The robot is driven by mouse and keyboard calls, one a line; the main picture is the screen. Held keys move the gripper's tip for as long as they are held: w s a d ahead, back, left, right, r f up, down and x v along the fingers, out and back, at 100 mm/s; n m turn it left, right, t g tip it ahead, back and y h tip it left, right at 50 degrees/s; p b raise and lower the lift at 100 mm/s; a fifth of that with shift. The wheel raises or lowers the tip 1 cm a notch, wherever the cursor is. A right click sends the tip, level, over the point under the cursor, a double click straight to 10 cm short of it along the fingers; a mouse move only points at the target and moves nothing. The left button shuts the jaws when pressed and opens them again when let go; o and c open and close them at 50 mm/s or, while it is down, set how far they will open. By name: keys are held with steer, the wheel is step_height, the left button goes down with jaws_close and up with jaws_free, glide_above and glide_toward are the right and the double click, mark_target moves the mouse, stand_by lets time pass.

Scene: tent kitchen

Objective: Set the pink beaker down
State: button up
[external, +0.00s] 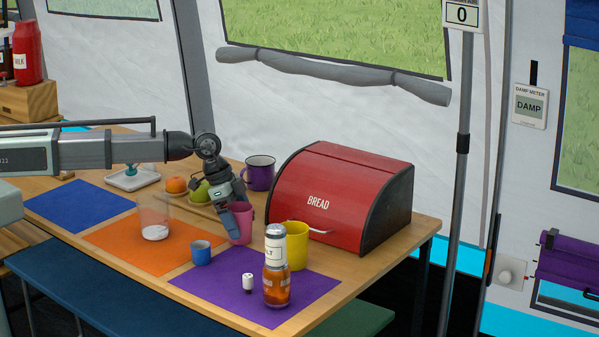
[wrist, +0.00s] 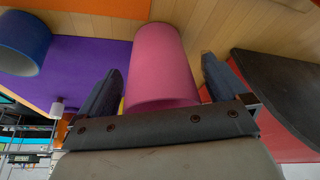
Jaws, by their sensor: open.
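The pink beaker (external: 240,223) stands upright on the wooden table, by the left front of the red bread bin. In the wrist view the pink beaker (wrist: 163,65) fills the middle, between the two fingers. My gripper (external: 232,212) is at the beaker from above left. In the wrist view my gripper (wrist: 158,88) has its fingers on either side of the beaker, with a gap visible at each side. The jaws are open.
The red bread bin (external: 335,190) is close on the right. A yellow cup (external: 297,246), a bottle (external: 276,270) and a blue cup (external: 201,253) stand in front. A purple mug (external: 260,173) and green fruit (external: 200,191) are behind. A clear glass (external: 153,218) stands on the orange mat (external: 135,256).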

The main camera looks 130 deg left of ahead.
steer(key=v, duration=1.1)
steer(key=shift+r, duration=0.35)
steer(key=shift+s, duration=0.1)
